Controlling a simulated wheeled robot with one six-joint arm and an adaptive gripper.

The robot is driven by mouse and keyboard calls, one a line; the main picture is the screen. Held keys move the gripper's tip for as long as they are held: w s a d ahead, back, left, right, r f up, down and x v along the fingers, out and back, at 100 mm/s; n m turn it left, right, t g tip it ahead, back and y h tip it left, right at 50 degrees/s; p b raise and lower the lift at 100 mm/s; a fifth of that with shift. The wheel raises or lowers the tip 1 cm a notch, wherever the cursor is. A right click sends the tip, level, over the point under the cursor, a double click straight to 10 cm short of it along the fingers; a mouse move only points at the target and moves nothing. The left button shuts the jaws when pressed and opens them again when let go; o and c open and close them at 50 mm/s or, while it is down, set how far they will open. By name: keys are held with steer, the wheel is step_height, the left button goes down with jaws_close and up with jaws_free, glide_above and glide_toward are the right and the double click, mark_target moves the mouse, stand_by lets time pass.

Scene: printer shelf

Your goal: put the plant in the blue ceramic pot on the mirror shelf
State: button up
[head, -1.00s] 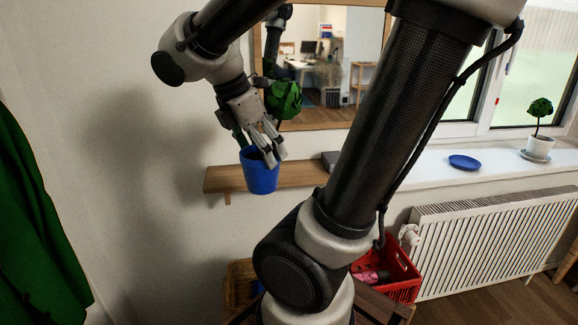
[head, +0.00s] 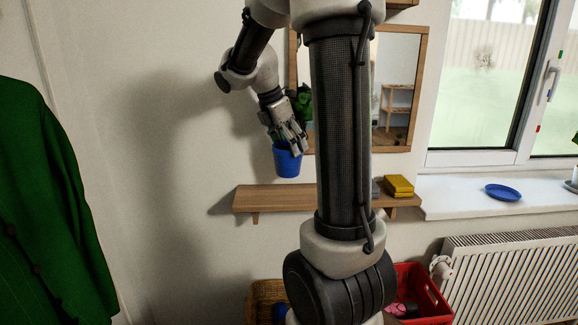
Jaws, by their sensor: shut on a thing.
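The blue pot (head: 288,162) hangs upright from my gripper (head: 291,146), which is shut on it at its upper rim. Part of the green plant (head: 304,98) shows behind my gripper; my arm hides the rest. The wooden mirror shelf (head: 262,199) is on the wall below the mirror (head: 408,88). The pot appears above the shelf's left half in the picture, with a gap between its base and the shelf board. My arm column covers the middle of the shelf.
A yellow item (head: 398,186) lies on the shelf's right end. A blue saucer (head: 503,192) is on the windowsill. A red crate (head: 424,290) and a wicker basket (head: 264,298) stand below. A green coat (head: 50,190) hangs at left. The shelf's left part is bare.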

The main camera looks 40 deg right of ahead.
step_height(320, 180, down, 6)
steer(key=shift+s+a, duration=0.1)
steer(key=shift+s, duration=0.05)
steer(key=shift+w+f, duration=0.2)
steer(key=shift+f, duration=0.2)
steer(key=shift+f, duration=0.1)
steer(key=o, duration=1.7)
steer(key=shift+f, duration=0.1)
